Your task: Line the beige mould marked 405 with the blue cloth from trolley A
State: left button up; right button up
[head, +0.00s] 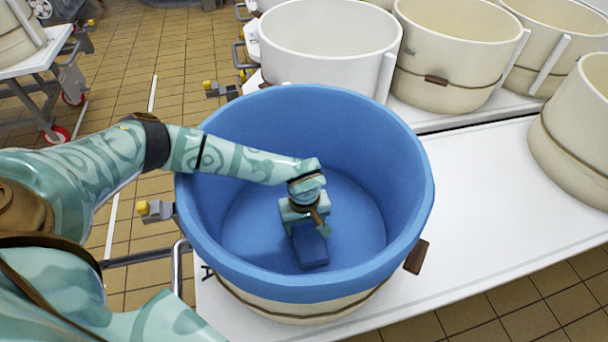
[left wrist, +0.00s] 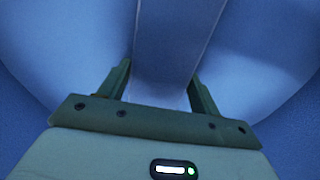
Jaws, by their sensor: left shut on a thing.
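A blue cloth (head: 375,140) covers the inside wall and floor of a round beige mould (head: 310,310) and folds over its rim all round. Only the mould's lower beige wall shows, with a brown strap and a brown tag; no number can be read. My left gripper (head: 308,240) reaches down inside the mould, near the floor. In the left wrist view a blue strip (left wrist: 168,45) runs between the two fingers. My right gripper is not in view.
The mould stands on a white tabletop (head: 480,210), clear to its right. Several beige moulds (head: 455,50) stand behind, and one (head: 580,130) at the right edge. A metal rail (head: 140,256) is at the left. Another trolley (head: 40,62) is at upper left.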

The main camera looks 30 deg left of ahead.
pick_arm(q)
jog(key=o, duration=1.2)
jog(key=shift+s+d+f, duration=0.15)
jog(key=shift+s+f, duration=0.2)
jog(key=shift+f, duration=0.05)
notch_tip(320, 180, up, 31)
jog(key=p, duration=1.2)
jog(key=shift+w+f, duration=0.2)
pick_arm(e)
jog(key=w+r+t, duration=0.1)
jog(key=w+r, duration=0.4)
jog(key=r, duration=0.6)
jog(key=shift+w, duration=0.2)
pick_arm(q)
jog(key=shift+f, duration=0.1)
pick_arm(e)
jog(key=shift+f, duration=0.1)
